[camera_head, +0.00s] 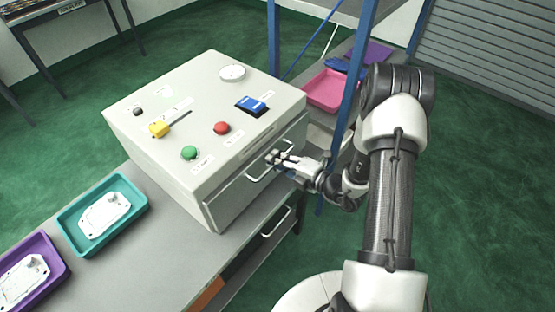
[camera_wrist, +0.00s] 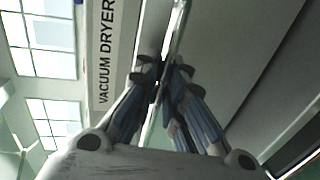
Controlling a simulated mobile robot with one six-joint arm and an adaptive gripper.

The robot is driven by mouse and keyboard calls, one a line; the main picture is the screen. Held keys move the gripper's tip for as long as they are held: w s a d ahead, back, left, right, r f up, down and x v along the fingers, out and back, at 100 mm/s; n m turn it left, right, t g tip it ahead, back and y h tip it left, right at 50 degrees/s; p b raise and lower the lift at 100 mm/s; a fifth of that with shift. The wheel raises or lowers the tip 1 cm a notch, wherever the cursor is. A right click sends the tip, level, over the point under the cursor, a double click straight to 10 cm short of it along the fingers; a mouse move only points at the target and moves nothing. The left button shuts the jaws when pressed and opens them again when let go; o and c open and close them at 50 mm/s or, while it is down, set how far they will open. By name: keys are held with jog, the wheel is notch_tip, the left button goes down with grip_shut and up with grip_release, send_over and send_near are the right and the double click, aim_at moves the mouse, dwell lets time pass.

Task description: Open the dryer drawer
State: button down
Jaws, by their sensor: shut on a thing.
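The dryer (camera_head: 190,95) is a white box on the bench, with buttons and a dial on its top. Its drawer front (camera_head: 230,195) faces my arm and looks about flush with the box. A metal bar handle (camera_head: 258,176) runs along the drawer front. My gripper (camera_head: 275,158) is shut on this handle near its far end. In the wrist view the handle (camera_wrist: 177,22) passes between my fingertips (camera_wrist: 164,78), beside the drawer's plain face (camera_wrist: 225,45). The "VACUUM DRYER" label (camera_wrist: 104,55) shows at left. The drawer's inside is hidden.
A teal tray (camera_head: 68,217) and a purple tray (camera_head: 52,280), each with a white casting, stand on the bench at left. A lower handle (camera_head: 277,222) sits below the bench top. A blue-framed rack (camera_head: 274,40) with a pink tray (camera_head: 325,92) stands behind.

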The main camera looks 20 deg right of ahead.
jog(key=shift+s, duration=0.1)
jog(key=f+p+v, duration=0.2)
jog(key=f+v, duration=0.1)
jog(key=v, duration=1.1)
jog(key=s+f+p+v, duration=0.1)
jog(key=f+p+v, duration=0.1)
jog(key=v, duration=1.3)
jog(key=shift+s+d+f, duration=0.2)
jog(key=shift+d+f, duration=0.2)
jog(key=shift+d, duration=0.15)
jog(key=c, duration=1.7)
grip_release()
jog(key=shift+f, duration=0.1)
jog(key=v, duration=1.2)
